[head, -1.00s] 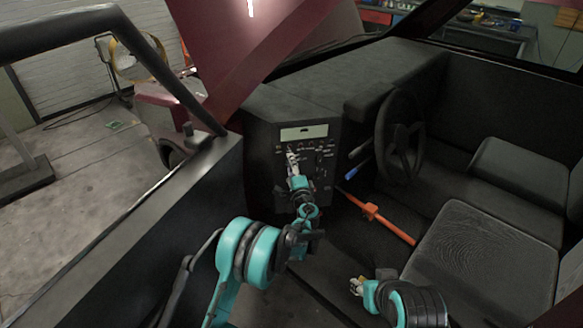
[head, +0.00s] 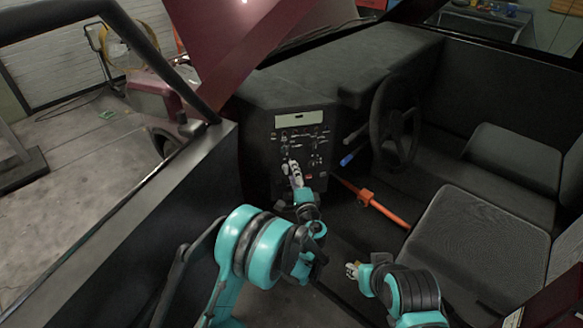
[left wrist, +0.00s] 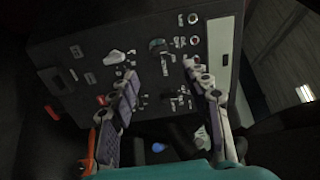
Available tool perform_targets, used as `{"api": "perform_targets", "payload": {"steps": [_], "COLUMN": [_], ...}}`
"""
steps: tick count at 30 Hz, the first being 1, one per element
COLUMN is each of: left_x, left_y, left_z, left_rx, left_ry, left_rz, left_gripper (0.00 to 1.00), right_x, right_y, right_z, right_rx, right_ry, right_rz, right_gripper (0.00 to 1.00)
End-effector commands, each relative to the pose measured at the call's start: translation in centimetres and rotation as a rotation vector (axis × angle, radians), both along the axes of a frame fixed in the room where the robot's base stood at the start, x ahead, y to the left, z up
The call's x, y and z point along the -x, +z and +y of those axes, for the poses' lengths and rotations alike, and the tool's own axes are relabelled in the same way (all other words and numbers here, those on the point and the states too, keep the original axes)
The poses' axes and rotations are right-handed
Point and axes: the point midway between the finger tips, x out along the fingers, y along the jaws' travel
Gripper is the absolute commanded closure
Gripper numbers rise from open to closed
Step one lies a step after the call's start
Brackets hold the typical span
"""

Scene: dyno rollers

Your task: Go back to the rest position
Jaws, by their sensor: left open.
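My left gripper (head: 294,170) is in front of the black control panel (head: 286,129) of the vehicle's dashboard, in the head view. In the left wrist view its two fingers (left wrist: 170,105) are apart, with nothing between them, and the panel (left wrist: 65,50) with its knobs and switches lies beyond. Whether a fingertip touches the panel I cannot tell. My right gripper (head: 352,271) is low in the head view, beside the front seat and apart from the panel. It is small there, and its finger opening is unclear.
The steering wheel (head: 397,122) and a blue-tipped lever (head: 347,160) are right of the panel. An orange bar (head: 370,200) slants across the footwell. Seats (head: 470,245) fill the right side. The door sill (head: 165,200) runs along the left. Open floor lies outside.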

Motion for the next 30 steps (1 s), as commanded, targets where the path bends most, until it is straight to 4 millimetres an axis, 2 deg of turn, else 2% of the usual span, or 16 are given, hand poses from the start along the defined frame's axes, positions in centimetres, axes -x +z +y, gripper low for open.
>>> {"api": "perform_targets", "payload": {"steps": [15, 18, 20, 23, 26, 30], "left_x": [0.3, 0.3, 0.4, 1.0, 2.6, 6.3], "left_y": [0.0, 0.6, 1.4, 3.4, 5.5, 7.8], "left_z": [0.0, 0.7, 1.8, 5.0, 9.0, 14.1], "left_rx": [0.0, 0.019, 0.047, 0.136, 0.259, 0.441], "left_ry": [0.0, 0.011, 0.029, 0.08, 0.145, 0.237], "left_rz": [0.0, 0.011, 0.027, 0.075, 0.138, 0.226], "left_gripper": [0.52, 0.52, 0.52, 0.52, 0.52, 0.52], "right_x": [0.0, 0.0, 0.0, 0.0, 0.0, 0.0], "right_y": [0.0, 0.0, 0.0, 0.0, 0.0, 0.0], "right_z": [0.0, 0.0, 0.0, 0.0, 0.0, 0.0], "right_rx": [0.0, 0.0, 0.0, 0.0, 0.0, 0.0], "right_ry": [0.0, 0.0, 0.0, 0.0, 0.0, 0.0], "right_rz": [0.0, 0.0, 0.0, 0.0, 0.0, 0.0], "right_gripper": [0.6, 0.6, 0.6, 0.6, 0.6, 0.6]}}
